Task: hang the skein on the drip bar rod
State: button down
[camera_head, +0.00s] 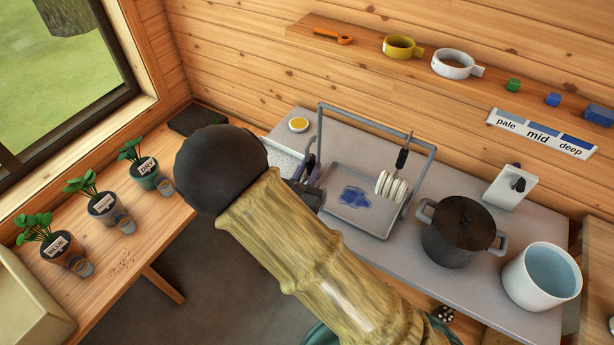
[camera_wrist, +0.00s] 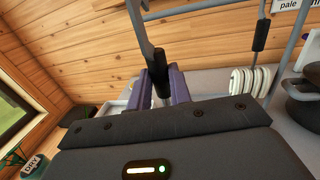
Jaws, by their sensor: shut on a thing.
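My gripper (camera_wrist: 163,88) is shut on a dark handle (camera_wrist: 159,65), its purple finger pads on either side. In the head view my gripper (camera_head: 307,178) is mostly hidden behind my arm, at the left end of the grey drip bar frame (camera_head: 375,124). Whatever hangs below the handle is hidden. A white coiled skein (camera_head: 391,186) hangs from a black-handled hook (camera_head: 402,158) at the right part of the rod; it also shows in the wrist view (camera_wrist: 250,80). A grey bar rises above my fingers; I cannot tell if it is a hook or the frame's post.
A tray (camera_head: 377,224) with a blue puddle lies under the rod. A dark lidded pot (camera_head: 455,243) and a white bucket (camera_head: 530,288) stand to the right. Potted plants (camera_head: 103,206) line the left bench. A wall shelf (camera_head: 370,41) holds cups.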

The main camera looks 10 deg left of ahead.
dwell(0.4)
jog(key=w+d+f, duration=0.1)
jog(key=w+d, duration=0.1)
jog(key=w, duration=0.5)
jog(key=w+d+f+b, duration=0.1)
jog(key=w+d, duration=0.2)
jog(key=w, duration=0.5)
jog(key=shift+d, duration=0.25)
dwell(1.3)
jog(key=shift+w, duration=0.1)
jog(key=c, duration=1.2)
grip_release()
